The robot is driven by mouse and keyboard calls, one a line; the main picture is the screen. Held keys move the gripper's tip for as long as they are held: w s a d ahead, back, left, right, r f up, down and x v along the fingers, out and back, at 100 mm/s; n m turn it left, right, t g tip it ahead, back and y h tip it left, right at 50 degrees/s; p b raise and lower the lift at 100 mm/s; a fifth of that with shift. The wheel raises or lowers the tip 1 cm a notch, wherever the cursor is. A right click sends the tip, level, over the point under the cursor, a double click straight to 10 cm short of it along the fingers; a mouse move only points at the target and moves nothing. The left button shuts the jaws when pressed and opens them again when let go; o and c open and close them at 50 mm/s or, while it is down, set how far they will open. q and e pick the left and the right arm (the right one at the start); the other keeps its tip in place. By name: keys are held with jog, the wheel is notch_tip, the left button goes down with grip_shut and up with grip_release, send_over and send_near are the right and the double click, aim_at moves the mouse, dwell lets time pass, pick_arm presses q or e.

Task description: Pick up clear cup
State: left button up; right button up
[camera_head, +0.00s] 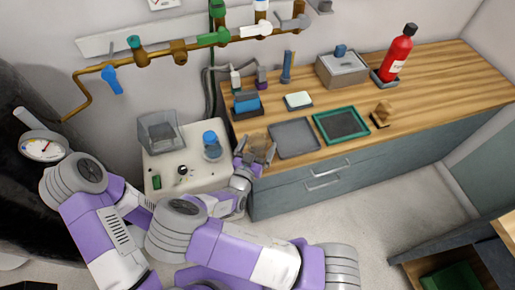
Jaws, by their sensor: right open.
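My right gripper (256,152) is open at the front left corner of the wooden counter, with its fingers pointing up and away. A faint see-through shape may be between the fingers, but it is too small to tell whether it is the clear cup. A clear open container (159,132) stands on the white machine to the left. A clear vessel with a blue top (211,146) is on the same machine, left of the gripper and apart from it. My left gripper is not in view.
On the wooden counter (440,85) are a grey tray (294,138), a green-rimmed tray (341,125), a white block (298,100), a grey box (342,69) and a red bottle (398,53). Valved pipes run along the wall. The counter's right side is clear.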

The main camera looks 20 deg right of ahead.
jog(key=shift+w, duration=0.1)
jog(key=shift+c, duration=0.5)
jog(key=c, duration=0.9)
jog(key=shift+c, duration=0.3)
jog(key=shift+r, duration=0.1)
